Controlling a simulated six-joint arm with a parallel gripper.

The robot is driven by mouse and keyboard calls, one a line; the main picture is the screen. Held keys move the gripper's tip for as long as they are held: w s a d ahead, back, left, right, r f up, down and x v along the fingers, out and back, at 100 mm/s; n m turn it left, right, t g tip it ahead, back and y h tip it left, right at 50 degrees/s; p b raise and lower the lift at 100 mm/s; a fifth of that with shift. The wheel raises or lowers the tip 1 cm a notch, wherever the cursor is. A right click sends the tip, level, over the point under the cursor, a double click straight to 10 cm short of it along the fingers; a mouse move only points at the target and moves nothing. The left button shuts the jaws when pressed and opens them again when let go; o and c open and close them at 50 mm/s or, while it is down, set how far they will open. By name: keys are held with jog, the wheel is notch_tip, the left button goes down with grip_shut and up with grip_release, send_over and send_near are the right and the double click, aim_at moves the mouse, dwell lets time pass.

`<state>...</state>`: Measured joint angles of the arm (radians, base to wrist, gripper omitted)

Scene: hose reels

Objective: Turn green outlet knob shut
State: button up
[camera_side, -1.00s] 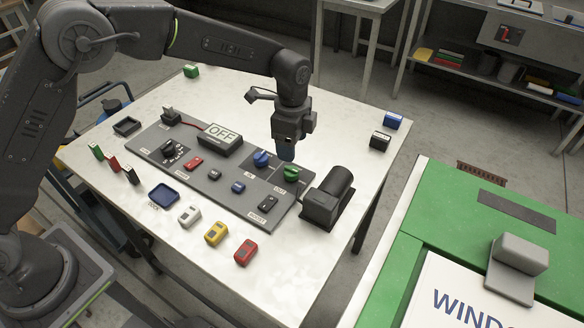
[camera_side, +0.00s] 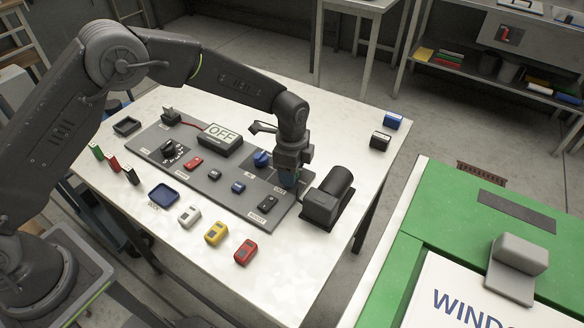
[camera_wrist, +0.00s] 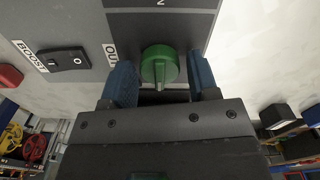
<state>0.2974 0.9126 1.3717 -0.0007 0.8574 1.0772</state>
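The green outlet knob (camera_wrist: 160,66) shows in the wrist view, on the grey control panel (camera_wrist: 150,22) beside the "OUT" label. Its ridge points toward my gripper in that view. My gripper (camera_wrist: 162,82) has its two blue fingers apart, one on each side of the knob, with small gaps showing between them and the knob. In the side view my gripper (camera_side: 288,182) is low over the panel's right end and hides the green knob. The blue knob (camera_side: 261,158) sits just left of my gripper.
A black cylindrical device (camera_side: 328,198) stands close to the right of my gripper. The black BOOST switch (camera_side: 267,203) lies in front. Red, yellow and white blocks (camera_side: 216,233) stand along the table's front. An "OFF" display (camera_side: 221,134) is at the panel's back.

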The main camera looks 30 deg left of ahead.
jog(key=c, duration=0.7)
jog(key=shift+n, duration=0.4)
jog(key=n, duration=0.3)
jog(key=shift+n, duration=0.3)
jog(key=n, duration=0.4)
jog(key=shift+w+n, duration=0.1)
jog(key=shift+n, duration=0.2)
jog(key=n, duration=0.4)
jog(key=shift+a+n, duration=0.1)
jog(key=shift+n, duration=2.4)
jog(key=o, duration=0.9)
